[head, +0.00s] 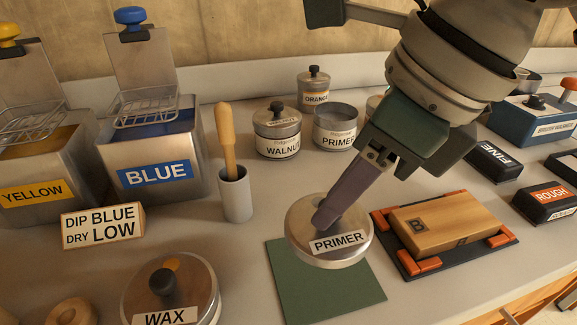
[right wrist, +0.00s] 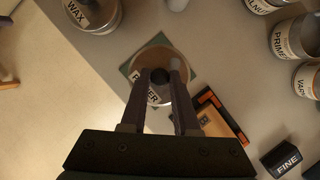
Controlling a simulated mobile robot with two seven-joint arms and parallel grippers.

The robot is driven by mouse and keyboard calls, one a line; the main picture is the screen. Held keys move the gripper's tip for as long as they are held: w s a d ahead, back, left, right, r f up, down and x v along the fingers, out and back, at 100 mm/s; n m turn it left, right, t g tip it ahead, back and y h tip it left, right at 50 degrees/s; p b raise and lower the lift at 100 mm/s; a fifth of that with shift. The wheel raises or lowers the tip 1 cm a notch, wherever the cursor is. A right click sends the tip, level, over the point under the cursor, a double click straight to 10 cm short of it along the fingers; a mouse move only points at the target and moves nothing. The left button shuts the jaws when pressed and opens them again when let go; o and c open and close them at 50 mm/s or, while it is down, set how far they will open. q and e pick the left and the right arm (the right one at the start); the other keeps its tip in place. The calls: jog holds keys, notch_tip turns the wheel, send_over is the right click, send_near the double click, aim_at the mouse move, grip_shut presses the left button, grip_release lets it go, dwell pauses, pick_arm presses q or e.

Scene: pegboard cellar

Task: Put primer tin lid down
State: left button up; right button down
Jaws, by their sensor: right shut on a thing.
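The primer tin lid (head: 298,233) is a round silver lid with a PRIMER label and a dark knob. My right gripper (head: 326,220) is shut on its knob, as the right wrist view (right wrist: 160,76) also shows. The lid is held level over the green mat (head: 330,291) and covers its far part. It seems to hover a little above the mat, but the gap is hard to judge. The primer tin (head: 336,141) stands open at the back, next to the walnut tin. My left gripper is not in view.
A wooden block in a black tray (head: 384,221) with orange corners lies just right of the mat. The wax tin (head: 203,290) is at front left, a grey cup (head: 235,196) with a wooden handle behind it. FINE (head: 492,164) and ROUGH blocks lie further right.

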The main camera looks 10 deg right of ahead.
notch_tip(320, 180, down, 8)
jog(key=shift+r+b, duration=0.25)
jog(key=shift+b, duration=0.1)
jog(key=shift+f, duration=0.25)
